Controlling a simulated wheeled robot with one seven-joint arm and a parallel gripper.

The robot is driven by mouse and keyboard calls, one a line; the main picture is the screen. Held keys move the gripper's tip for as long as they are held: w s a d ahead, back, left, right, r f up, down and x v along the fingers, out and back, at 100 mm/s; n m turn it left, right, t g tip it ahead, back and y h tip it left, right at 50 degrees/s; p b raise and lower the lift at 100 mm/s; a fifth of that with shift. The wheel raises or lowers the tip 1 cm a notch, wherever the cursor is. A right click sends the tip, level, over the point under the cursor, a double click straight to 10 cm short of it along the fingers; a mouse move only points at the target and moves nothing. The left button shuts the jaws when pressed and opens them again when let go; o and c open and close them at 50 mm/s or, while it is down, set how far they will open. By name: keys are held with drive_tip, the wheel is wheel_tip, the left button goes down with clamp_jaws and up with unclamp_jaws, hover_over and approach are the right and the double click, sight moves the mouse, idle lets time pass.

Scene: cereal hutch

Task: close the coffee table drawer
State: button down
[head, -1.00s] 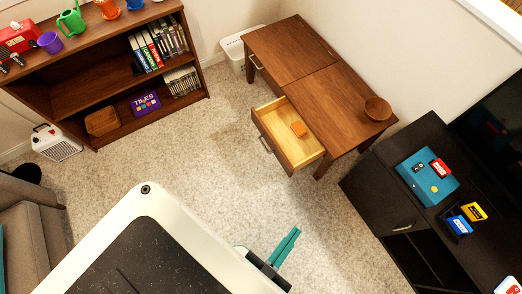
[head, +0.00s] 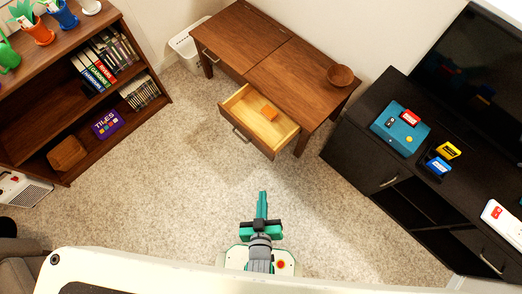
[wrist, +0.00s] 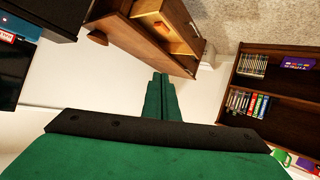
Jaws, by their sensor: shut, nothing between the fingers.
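The brown wooden coffee table (head: 295,72) stands against the back wall. Its right-hand drawer (head: 240,122) is pulled out toward me, with an orange block (head: 269,113) lying inside. The open drawer also shows at the top of the wrist view (wrist: 166,20). My gripper (head: 262,196) is shut and empty, with its green fingers together. It is in front of the drawer, apart from it, with carpet showing between them. The fingers also show in the wrist view (wrist: 160,80).
A wooden bowl (head: 340,75) sits on the table's right end. A black TV stand (head: 345,145) with a blue box (head: 398,130) is on the right. A bookshelf (head: 60,115) is on the left. The carpet (head: 195,190) between them is clear.

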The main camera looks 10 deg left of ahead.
drive_tip(key=w+a+f+n+g, duration=0.2)
drive_tip(key=w+f+n+g, duration=0.1)
drive_tip(key=w+f, duration=0.8)
drive_tip(key=n+g, duration=0.2)
drive_tip(key=n, duration=0.1)
approach(263, 147)
drive_tip(key=a+f, duration=0.3)
drive_tip(key=f, duration=0.1)
drive_tip(key=shift+w+d+r+h, duration=0.15)
drive_tip(key=shift+w+d+h, duration=0.25)
drive_tip(key=shift+w+d, duration=0.8)
